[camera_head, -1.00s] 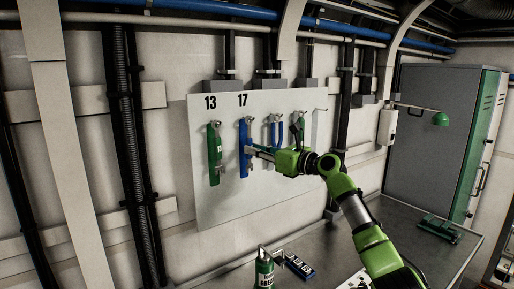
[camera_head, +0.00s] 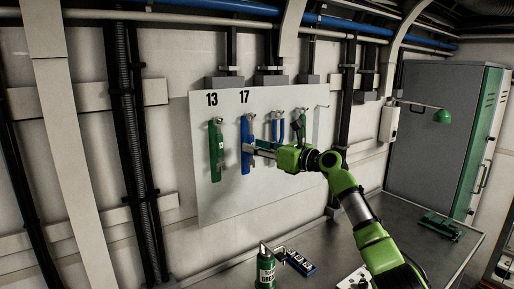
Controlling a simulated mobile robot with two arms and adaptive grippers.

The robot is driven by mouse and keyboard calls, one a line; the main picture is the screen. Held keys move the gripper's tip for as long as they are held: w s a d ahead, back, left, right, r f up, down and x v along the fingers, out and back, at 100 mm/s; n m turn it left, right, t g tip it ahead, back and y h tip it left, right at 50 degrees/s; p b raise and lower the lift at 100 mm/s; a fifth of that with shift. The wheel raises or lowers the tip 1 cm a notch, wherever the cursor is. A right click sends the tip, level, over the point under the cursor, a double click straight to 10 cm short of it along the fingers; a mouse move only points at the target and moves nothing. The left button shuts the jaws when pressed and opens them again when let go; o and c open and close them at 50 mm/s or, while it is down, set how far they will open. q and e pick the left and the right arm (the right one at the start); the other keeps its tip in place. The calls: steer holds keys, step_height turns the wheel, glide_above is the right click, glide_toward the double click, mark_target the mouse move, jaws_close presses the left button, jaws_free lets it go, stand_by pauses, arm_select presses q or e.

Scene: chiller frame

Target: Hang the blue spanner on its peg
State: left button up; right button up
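The blue spanner (camera_head: 246,160) hangs upright on the white board (camera_head: 232,202), under the number 17. Its top is at a small peg (camera_head: 249,115). My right gripper (camera_head: 254,149) reaches in from the right, with its fingers at the spanner's middle. The fingers overlap the spanner in the picture, and they are too small to tell whether they grip it or stand apart around it. My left gripper is not in view.
A green spanner (camera_head: 216,150) hangs to the left under 13. Another blue tool (camera_head: 275,130) and a dark green one hang to the right, near my arm. Below, a bench (camera_head: 330,240) holds a green bottle (camera_head: 266,272) and a blue block (camera_head: 301,264). A grey-green cabinet stands right.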

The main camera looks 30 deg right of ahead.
steer(key=shift+s, duration=0.1)
steer(key=v, duration=1.2)
